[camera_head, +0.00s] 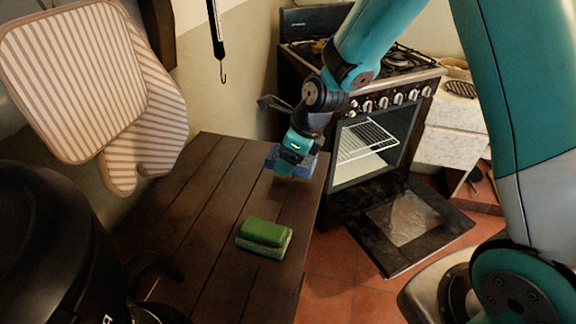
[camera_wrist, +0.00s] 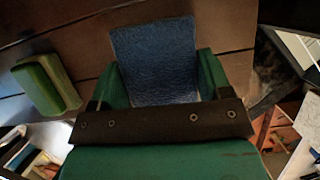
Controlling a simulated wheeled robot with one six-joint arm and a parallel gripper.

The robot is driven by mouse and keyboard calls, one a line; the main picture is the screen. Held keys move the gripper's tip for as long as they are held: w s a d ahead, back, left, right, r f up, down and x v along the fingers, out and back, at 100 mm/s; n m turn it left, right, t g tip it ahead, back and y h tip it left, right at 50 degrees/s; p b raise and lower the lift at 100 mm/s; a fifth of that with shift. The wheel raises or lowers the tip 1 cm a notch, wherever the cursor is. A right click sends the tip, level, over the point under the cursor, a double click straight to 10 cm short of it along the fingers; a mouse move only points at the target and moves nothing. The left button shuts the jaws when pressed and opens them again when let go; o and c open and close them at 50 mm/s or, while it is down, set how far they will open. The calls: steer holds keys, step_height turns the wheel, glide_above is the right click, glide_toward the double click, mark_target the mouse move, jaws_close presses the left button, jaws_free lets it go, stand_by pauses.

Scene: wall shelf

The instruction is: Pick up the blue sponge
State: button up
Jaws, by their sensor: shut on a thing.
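The blue sponge (camera_wrist: 155,62) sits between the two fingers of my gripper (camera_wrist: 157,80) in the wrist view, with a finger against each side. In the head view the blue sponge (camera_head: 309,163) shows at both sides of my gripper (camera_head: 290,163), over the far right part of the wooden shelf. My gripper is shut on it and hides its middle. I cannot tell whether the sponge touches the wood or is just above it.
A green sponge (camera_head: 264,237) lies on the wooden shelf (camera_head: 215,215), nearer than my gripper. A dark pot-like object (camera_head: 50,240) stands at the near left. Striped mitts (camera_head: 75,80) hang at left. An oven with its door (camera_head: 405,225) open stands beyond the right edge.

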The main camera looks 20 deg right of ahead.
step_height(320, 180, up, 16)
steer(key=shift+r, duration=0.2)
